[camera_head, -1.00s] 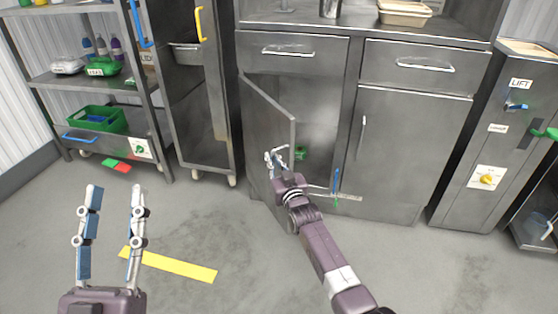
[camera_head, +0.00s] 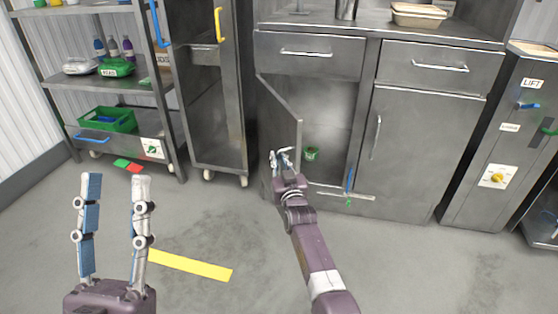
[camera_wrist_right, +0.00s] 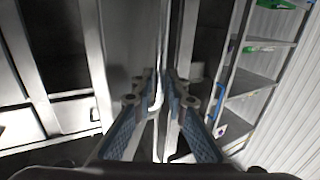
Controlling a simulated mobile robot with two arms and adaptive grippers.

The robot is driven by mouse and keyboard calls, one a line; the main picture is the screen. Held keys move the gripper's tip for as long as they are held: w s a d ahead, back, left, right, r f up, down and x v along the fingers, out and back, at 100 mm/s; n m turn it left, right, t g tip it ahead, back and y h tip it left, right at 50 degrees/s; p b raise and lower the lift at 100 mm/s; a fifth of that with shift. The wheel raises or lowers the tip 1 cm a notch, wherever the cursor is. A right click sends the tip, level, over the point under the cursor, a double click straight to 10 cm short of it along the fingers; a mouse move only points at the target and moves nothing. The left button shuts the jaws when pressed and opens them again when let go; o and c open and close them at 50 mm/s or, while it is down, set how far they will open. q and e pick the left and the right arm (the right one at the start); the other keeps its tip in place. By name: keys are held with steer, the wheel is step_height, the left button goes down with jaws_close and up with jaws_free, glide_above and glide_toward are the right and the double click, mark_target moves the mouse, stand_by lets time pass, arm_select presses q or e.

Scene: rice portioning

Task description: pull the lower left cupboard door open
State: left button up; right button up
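The lower left cupboard door (camera_head: 280,115) is grey metal and stands partly open, its free edge swung out toward me. My right gripper (camera_head: 283,157) is at the outer face near that edge. In the right wrist view its fingers (camera_wrist_right: 160,82) are close together around a narrow vertical bar, which looks like the door's handle; the exact contact is hard to see. My left gripper (camera_head: 113,185) is open and empty, above the floor at the left.
Inside the cupboard a small green and red item (camera_head: 311,153) shows. The lower right cupboard door (camera_head: 420,150) is shut. A wheeled rack (camera_head: 215,120) stands left of the cupboard. The floor (camera_head: 215,215) before it is clear, with a yellow strip (camera_head: 190,265).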

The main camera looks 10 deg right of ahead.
step_height(320, 180, up, 10)
steer(key=shift+f, duration=0.1)
stand_by(0.6)
